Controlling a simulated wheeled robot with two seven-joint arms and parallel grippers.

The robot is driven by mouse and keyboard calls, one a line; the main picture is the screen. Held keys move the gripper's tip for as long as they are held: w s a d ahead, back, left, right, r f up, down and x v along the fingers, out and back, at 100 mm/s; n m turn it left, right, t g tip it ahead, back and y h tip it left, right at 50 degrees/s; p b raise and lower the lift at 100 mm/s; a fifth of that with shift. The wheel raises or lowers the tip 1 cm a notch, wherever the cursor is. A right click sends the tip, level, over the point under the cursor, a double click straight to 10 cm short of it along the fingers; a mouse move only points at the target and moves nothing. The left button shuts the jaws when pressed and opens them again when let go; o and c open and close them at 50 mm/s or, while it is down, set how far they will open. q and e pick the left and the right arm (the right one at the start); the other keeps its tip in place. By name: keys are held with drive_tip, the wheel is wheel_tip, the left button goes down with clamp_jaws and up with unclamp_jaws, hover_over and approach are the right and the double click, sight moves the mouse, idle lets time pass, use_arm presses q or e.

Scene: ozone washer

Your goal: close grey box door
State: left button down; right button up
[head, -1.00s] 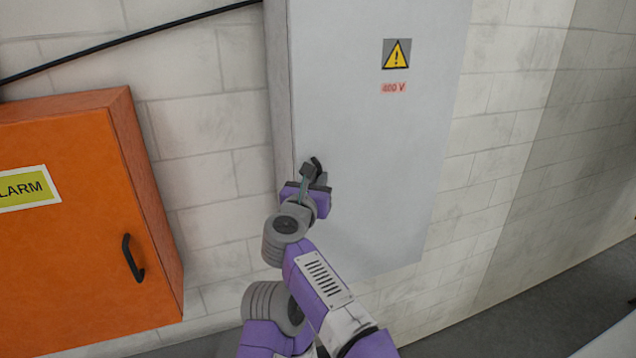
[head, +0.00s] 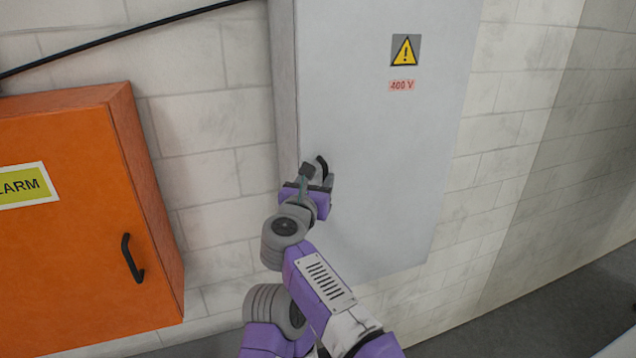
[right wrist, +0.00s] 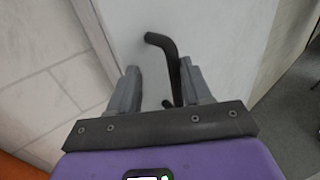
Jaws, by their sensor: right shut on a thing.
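The grey box (head: 283,70) hangs on the wall in the middle of the head view. Its flat grey door (head: 380,150) carries a yellow warning triangle and a red "400 V" label. The door lies close to the box front; I cannot tell whether a small gap is left. The black door handle (head: 322,166) is near the door's left edge. My right gripper (head: 314,176) is at this handle. My left gripper is out of view.
An orange box (head: 70,250) with an alarm label and a black handle (head: 133,258) is on the wall at the left. A black cable (head: 120,38) runs along the wall above it. The wall right of the grey box is bare. Dark floor shows at the lower right.

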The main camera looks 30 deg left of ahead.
drive_tip(key=b+v, duration=0.4)
drive_tip(key=v, duration=0.3)
drive_tip(key=shift+r, duration=0.2)
drive_tip(key=shift+s+a, duration=0.1)
drive_tip(key=shift+s, duration=0.1)
drive_tip(key=shift+w, duration=0.1)
